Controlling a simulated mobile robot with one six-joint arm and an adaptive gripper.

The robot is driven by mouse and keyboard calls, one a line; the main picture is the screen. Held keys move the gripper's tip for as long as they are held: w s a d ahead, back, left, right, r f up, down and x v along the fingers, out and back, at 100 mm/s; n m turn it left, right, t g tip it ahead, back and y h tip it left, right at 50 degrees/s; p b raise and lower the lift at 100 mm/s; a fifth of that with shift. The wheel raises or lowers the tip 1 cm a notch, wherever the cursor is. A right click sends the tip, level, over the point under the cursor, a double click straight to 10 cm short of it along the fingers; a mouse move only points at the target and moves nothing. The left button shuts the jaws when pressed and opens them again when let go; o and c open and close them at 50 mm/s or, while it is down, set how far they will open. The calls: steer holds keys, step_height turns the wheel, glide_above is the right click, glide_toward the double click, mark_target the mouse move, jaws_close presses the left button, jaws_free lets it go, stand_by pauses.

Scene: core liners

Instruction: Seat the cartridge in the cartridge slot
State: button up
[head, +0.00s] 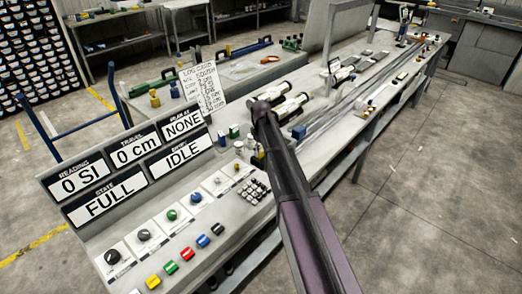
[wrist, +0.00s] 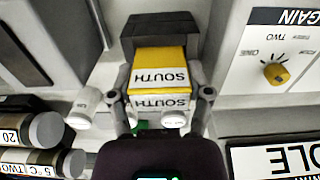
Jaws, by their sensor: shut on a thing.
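The cartridge (wrist: 160,76), a yellow and white block marked SOUTH, sits between the fingers of my gripper (wrist: 160,95) in the wrist view. The fingers are shut on its two sides. A dark block (wrist: 160,28) adjoins its far end; I cannot tell whether this is part of the cartridge or the slot. In the head view my arm hides the gripper and the cartridge. I cannot make out the cartridge slot for certain in either view.
A console with display plates (head: 125,165), knobs and coloured buttons stands at the left. A log card (head: 203,88) stands behind it. White cylinders (head: 290,105) lie on the bench beyond my arm. In the wrist view, labelled tubes (wrist: 35,130) lie at the left and a yellow knob (wrist: 275,73) is at the right.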

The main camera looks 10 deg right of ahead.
steer(key=shift+f+b, duration=0.8)
steer(key=shift+f, duration=0.05)
steer(key=o, duration=1.3)
steer(key=shift+r, duration=0.2)
step_height(320, 180, up, 9)
steer(key=p, duration=0.9)
steer(key=shift+r+p, duration=0.1)
steer(key=shift+p, duration=0.2)
steer(key=shift+a, duration=0.1)
steer(key=s+m, duration=0.2)
steer(key=s, duration=0.7)
steer(key=s+m, duration=0.2)
steer(key=s, duration=0.8)
steer(key=s+m, duration=0.3)
steer(key=s, duration=0.7)
steer(key=shift+a, duration=0.3)
